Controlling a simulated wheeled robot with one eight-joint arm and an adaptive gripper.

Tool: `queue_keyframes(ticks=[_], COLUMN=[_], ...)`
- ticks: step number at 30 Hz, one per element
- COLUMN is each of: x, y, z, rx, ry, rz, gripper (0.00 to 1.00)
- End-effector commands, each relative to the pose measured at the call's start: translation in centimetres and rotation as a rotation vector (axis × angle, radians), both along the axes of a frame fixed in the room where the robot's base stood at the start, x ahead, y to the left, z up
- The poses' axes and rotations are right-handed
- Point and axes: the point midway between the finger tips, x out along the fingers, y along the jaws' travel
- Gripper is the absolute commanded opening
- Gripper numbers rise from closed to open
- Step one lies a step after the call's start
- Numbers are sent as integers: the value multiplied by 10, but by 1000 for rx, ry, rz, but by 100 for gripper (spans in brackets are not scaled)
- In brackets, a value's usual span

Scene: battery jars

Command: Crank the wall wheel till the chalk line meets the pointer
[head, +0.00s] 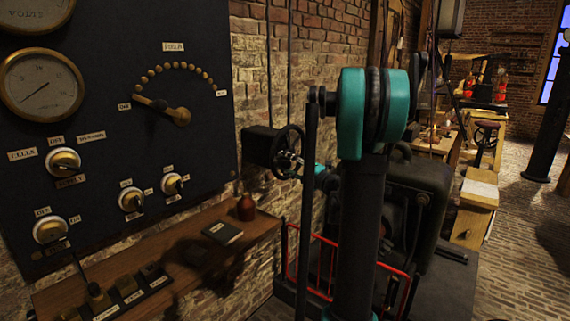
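The wall wheel (278,142), a dark spoked handwheel, stands out from a dark box (258,145) on the brick wall, right of the black panel. My gripper (289,160) is at the wheel's right side, over its rim and spokes as seen from here. Its fingers are small and dark against the wheel, so I cannot tell whether they are open or closed on it, or touching. My own teal and black arm hides what lies right of the wheel. I cannot make out a chalk line or a pointer on the wheel.
The black panel (100,95) carries dials, knobs and a lever arc. A red rail (325,262) stands low behind my arm. Brick floor (520,240) is open at right.

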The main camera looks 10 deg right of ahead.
Motion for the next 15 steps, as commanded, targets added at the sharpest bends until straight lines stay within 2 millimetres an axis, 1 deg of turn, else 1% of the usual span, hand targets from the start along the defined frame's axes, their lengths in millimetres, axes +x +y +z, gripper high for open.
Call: queue_keyframes(ticks=[10, 13, 15], x=[-2, -8, -16], y=[-1, -6, -12], z=[-1, -2, -4], rx=[-1, -1, -1], ry=[1, 0, 0], rz=[1, -1, -2], gripper=[49, 49, 49])
